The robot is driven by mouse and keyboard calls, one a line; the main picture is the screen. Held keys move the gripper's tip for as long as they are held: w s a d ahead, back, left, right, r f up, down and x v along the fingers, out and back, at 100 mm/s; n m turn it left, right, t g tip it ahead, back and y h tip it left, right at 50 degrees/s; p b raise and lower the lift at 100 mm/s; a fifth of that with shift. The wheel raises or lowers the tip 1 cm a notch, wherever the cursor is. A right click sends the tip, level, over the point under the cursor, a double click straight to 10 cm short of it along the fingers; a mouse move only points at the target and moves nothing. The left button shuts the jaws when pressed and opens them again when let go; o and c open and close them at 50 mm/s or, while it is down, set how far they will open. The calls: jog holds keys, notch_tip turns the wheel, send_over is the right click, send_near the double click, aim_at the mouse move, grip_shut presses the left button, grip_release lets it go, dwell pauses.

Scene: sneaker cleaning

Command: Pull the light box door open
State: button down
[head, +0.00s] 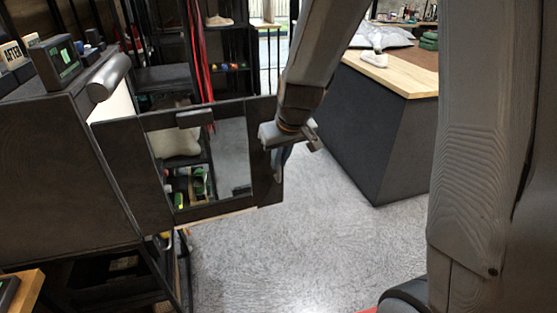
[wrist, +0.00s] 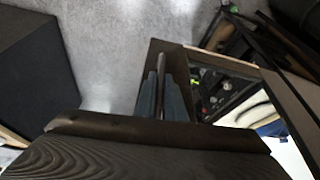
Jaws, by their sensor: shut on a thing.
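The light box (head: 55,165) is a large dark cabinet at the left of the head view, with a pale lit interior just showing at its opening. Its door (head: 266,188) is a dark panel with a glassy window (head: 230,160), swung out from the box to the right. My gripper (head: 281,158) is at the door's free right edge. In the wrist view, the blue-grey fingers (wrist: 163,100) are shut around a thin upright handle bar (wrist: 163,68) on the door (wrist: 153,56). The exact finger contact is partly hidden by my wrist.
A dark counter (head: 385,130) with a wooden top stands at the right, bearing a white sneaker (head: 374,60). Grey floor (head: 300,240) is clear between it and the door. Shelving with red straps (head: 197,50) stands behind. Small boxed displays (head: 62,60) sit atop the light box.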

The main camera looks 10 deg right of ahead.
jog(key=shift+a, duration=0.15)
jog(key=c, duration=2.1)
grip_release()
jog(key=shift+r, duration=0.1)
jog(key=shift+b+v, duration=0.35)
jog(key=shift+v, duration=3.5)
jog(key=s+d+f+g, duration=0.1)
jog(key=s+f, duration=0.1)
jog(key=s, duration=0.3)
jog(key=s+d+f+m+g, duration=0.1)
jog(key=s+f, duration=0.2)
jog(key=s, duration=0.2)
jog(key=s+d+f+m+g+h, duration=0.1)
jog(key=s+d+f, duration=0.1)
jog(key=s, duration=0.3)
jog(key=shift+d+f, duration=0.1)
jog(key=shift+f, duration=0.6)
